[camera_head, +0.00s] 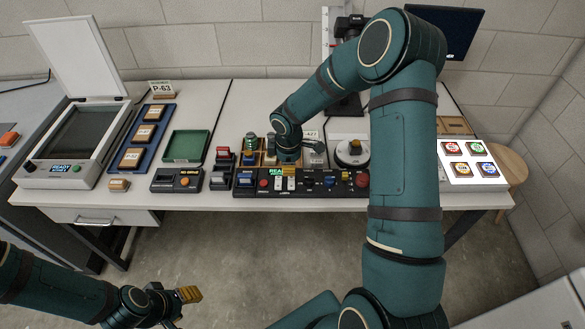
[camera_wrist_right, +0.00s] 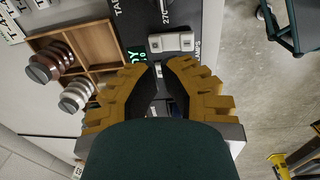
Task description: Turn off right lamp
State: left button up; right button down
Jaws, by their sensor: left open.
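A black control panel (camera_head: 325,184) runs along the front of the table. It carries two white rocker switches (camera_head: 285,184) below a green READY display. In the right wrist view the white switches (camera_wrist_right: 171,42) sit beside partly readable LAMPS lettering, just beyond my fingertips. I cannot tell their positions. My right gripper (camera_wrist_right: 159,68) points down over the panel with a narrow gap between its yellow fingers and nothing held. My left gripper (camera_head: 190,294) is open and empty, low in front of the table.
A lit white panel (camera_head: 490,170) with several coloured badges lies at the right. A wooden compartment tray (camera_wrist_right: 95,45) with knobs stands beside the panel. A green tray (camera_head: 187,146) and a scanner with raised lid (camera_head: 80,135) are further left. A stool (camera_head: 513,165) stands at right.

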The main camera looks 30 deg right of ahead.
notch_tip(320, 180, up, 10)
jog(key=w+p, duration=0.1)
jog(key=shift+d, duration=0.4)
jog(key=shift+w, duration=0.1)
jog(key=s+a+f+m+y, duration=0.2)
jog(key=s+a+f, duration=0.1)
jog(key=a+f, duration=0.3)
jog(key=s+a+f+m+y, duration=0.2)
jog(key=s+a+f, duration=0.15)
jog(key=a, duration=0.45)
jog(key=s+a+f+m, duration=0.3)
jog(key=s+m, duration=0.1)
jog(key=s, duration=0.2)
jog(key=s+a+f+m+t, duration=0.1)
jog(key=s+a+f+m, duration=0.2)
jog(key=s+a+m, duration=0.1)
jog(key=shift+s+f+m, duration=0.4)
jog(key=shift+s+m, duration=0.3)
jog(key=shift+s, duration=0.5)
jog(key=shift+d, duration=0.1)
